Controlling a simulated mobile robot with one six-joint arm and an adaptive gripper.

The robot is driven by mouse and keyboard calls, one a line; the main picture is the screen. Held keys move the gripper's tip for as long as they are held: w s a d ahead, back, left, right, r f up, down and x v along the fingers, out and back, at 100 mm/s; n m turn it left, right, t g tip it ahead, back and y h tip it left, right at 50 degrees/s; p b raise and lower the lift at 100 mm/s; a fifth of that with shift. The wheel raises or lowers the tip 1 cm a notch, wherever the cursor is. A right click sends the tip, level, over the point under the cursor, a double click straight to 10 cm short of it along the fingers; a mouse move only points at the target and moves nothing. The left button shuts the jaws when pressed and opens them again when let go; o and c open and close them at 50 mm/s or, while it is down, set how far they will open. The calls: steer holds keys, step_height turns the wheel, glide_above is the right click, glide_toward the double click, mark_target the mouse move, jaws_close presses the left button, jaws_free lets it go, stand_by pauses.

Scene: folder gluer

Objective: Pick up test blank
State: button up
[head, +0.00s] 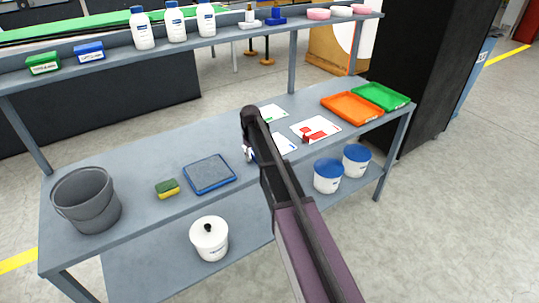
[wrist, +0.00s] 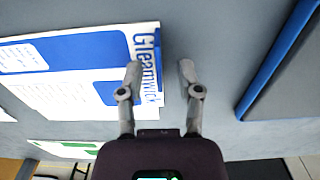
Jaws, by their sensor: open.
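A flat white and blue printed blank (wrist: 85,65) with "Gleamwick" along one edge lies on the grey table in the wrist view. In the head view the same blank (head: 286,146) is partly hidden behind my arm. My gripper (wrist: 160,73) is open and empty over the lettered edge. Its left fingertip overlaps the blank and its right fingertip is beyond the edge, over bare table. I cannot tell how high the fingertips are. In the head view my gripper (head: 248,153) is mostly hidden by the arm.
A blue-edged grey pad (head: 209,174) lies left of my gripper, with a sponge (head: 167,188) and a bucket (head: 86,200) farther left. Green-marked (head: 273,112) and red-marked (head: 324,126) sheets lie nearby. Orange (head: 352,108) and green (head: 381,96) trays are at right. A shelf (head: 190,46) runs above the back.

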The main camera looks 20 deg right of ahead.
steer(key=shift+f, duration=0.1)
stand_by(0.6)
jaws_close()
